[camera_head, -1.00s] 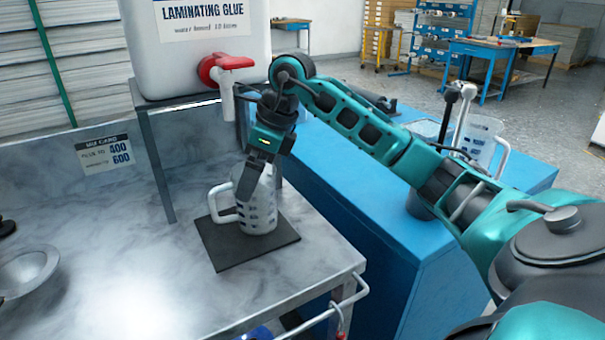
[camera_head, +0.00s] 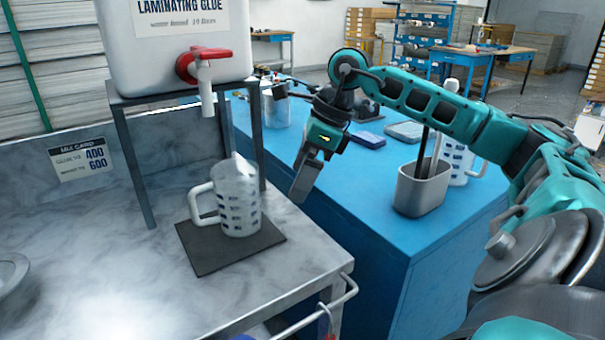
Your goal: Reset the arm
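My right arm comes in from the right, and its gripper (camera_head: 302,190) hangs pointing down over the gap between the grey table and the blue bench. It is clear of the jug and seen from the side, so I cannot tell whether its fingers are apart. No object shows in it. A clear measuring jug (camera_head: 238,200) with a white handle stands upright on a dark square mat (camera_head: 205,255). The white glue container (camera_head: 165,50) with its red-handled tap (camera_head: 203,65) is on a stand behind and above the jug. My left gripper is not in view.
The blue bench (camera_head: 360,215) holds a grey bin (camera_head: 420,190), a second measuring jug (camera_head: 458,160), a metal can (camera_head: 277,108) and flat blue and grey items. A mix card (camera_head: 83,160) is on the table's back panel. A metal bowl (camera_head: 12,272) is at left.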

